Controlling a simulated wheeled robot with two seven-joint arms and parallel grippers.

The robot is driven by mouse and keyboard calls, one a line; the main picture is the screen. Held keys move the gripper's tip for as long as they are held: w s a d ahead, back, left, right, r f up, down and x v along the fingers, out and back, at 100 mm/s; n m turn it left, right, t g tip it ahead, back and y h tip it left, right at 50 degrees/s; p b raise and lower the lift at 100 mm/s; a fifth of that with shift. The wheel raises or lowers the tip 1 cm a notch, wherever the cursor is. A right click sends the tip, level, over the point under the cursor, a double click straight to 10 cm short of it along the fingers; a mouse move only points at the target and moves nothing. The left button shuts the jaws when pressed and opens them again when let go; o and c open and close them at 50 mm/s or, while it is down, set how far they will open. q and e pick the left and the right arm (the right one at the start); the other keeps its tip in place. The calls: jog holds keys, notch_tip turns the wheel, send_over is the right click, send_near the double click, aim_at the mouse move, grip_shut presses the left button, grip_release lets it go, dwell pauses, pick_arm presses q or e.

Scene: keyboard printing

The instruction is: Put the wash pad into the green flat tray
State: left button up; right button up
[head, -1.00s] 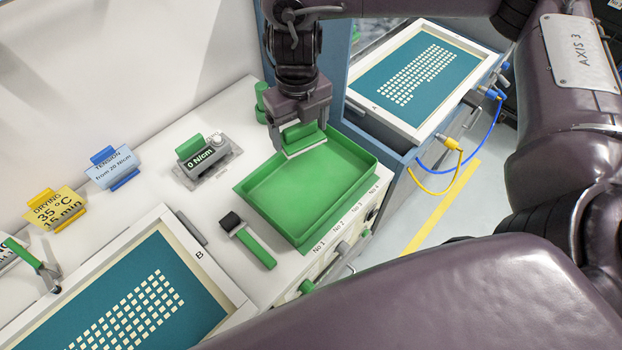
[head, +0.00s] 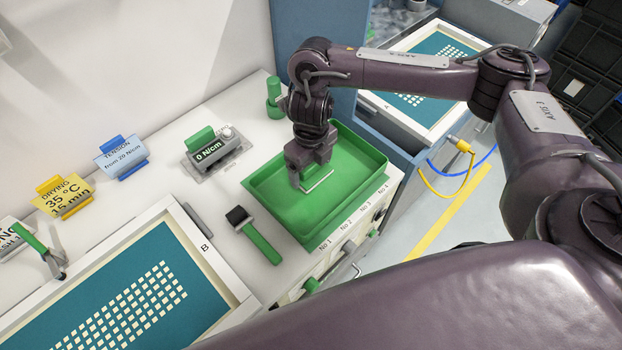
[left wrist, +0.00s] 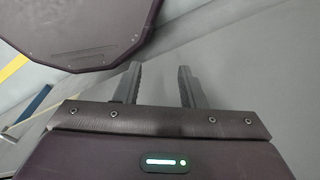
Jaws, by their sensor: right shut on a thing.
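The wash pad (head: 318,178), a green block with a pale lower edge, is held by my right gripper (head: 307,177) in the head view. The gripper is shut on it and largely covers it from above. The pad is over the inside of the green flat tray (head: 275,214), low and within its walls. I cannot tell whether it touches the tray floor. My left gripper (left wrist: 158,85) shows in the left wrist view with its fingers apart and nothing between them.
A green-handled brush (head: 257,240) lies left of the tray. A tension meter (head: 212,150) and a green bottle (head: 274,98) stand behind it. Screen frame B (head: 225,280) is at front left, another screen (head: 440,58) at back right. The rest of the tray floor is clear.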

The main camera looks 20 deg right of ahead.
aim_at(311, 177)
jog(key=shift+f, duration=0.95)
notch_tip(311, 177, down, 3)
jog(key=shift+a+f+b, duration=0.1)
jog(key=shift+b, duration=0.5)
jog(key=shift+w+f, duration=0.1)
jog(key=shift+f, duration=0.1)
jog(key=shift+f, duration=0.1)
jog(key=o, duration=1.3)
jog(key=shift+r, duration=0.45)
notch_tip(311, 177, up, 11)
jog(key=shift+r+p, duration=0.2)
jog(key=shift+p, duration=0.75)
jog(key=shift+f, duration=0.1)
